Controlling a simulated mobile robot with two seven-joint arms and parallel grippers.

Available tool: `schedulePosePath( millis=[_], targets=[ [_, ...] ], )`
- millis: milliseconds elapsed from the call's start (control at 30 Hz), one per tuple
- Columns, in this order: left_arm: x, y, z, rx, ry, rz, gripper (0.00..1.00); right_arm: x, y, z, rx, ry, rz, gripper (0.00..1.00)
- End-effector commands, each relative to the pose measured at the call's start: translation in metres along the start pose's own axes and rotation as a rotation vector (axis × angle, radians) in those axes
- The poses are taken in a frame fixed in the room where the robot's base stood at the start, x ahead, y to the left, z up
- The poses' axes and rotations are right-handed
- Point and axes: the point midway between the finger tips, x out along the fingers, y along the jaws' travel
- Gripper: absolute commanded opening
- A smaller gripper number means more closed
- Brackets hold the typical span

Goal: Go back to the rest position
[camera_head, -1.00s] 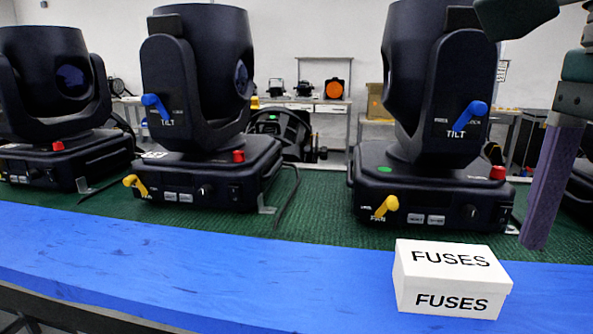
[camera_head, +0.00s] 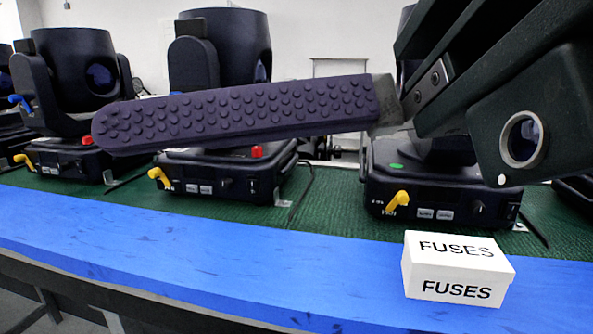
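My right gripper (camera_head: 120,128) comes in from the upper right, close to the camera. One long finger with a bumpy purple pad stretches left across the picture, in front of the moving-head lights. Its other finger cannot be made out, so I cannot tell if it is open or shut. I see nothing held at the visible finger. My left gripper is not in view.
A white FUSES box (camera_head: 457,268) stands on the blue front edge (camera_head: 200,260) of the bench. Moving-head lights stand on the green mat (camera_head: 325,215): a left one (camera_head: 75,75), a middle one (camera_head: 225,45), and a right one (camera_head: 440,190) partly hidden by my arm.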

Motion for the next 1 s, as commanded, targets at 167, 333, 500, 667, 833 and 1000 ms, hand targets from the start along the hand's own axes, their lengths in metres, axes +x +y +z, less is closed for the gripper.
schedulePosePath(
  millis=[167, 333, 500, 667, 833, 1000],
  targets=[
    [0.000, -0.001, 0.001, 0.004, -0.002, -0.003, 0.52, -0.046, -0.011, 0.077, 0.390, -0.627, 0.057, 1.00],
    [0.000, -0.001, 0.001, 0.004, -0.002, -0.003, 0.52, -0.137, -0.078, 0.085, 0.830, -1.190, -0.030, 1.00],
    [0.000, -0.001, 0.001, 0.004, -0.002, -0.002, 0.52, -0.222, -0.146, -0.002, 1.282, -1.670, -0.272, 1.00],
    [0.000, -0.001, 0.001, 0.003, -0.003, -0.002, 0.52, -0.265, -0.161, -0.116, 1.620, -1.968, -0.583, 1.00],
    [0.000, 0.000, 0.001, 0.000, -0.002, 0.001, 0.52, -0.282, -0.141, -0.207, 1.845, -2.132, -0.895, 1.00],
    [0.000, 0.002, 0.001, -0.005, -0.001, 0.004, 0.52, -0.287, -0.105, -0.275, -1.908, 2.109, 1.148, 1.00]
  ],
)
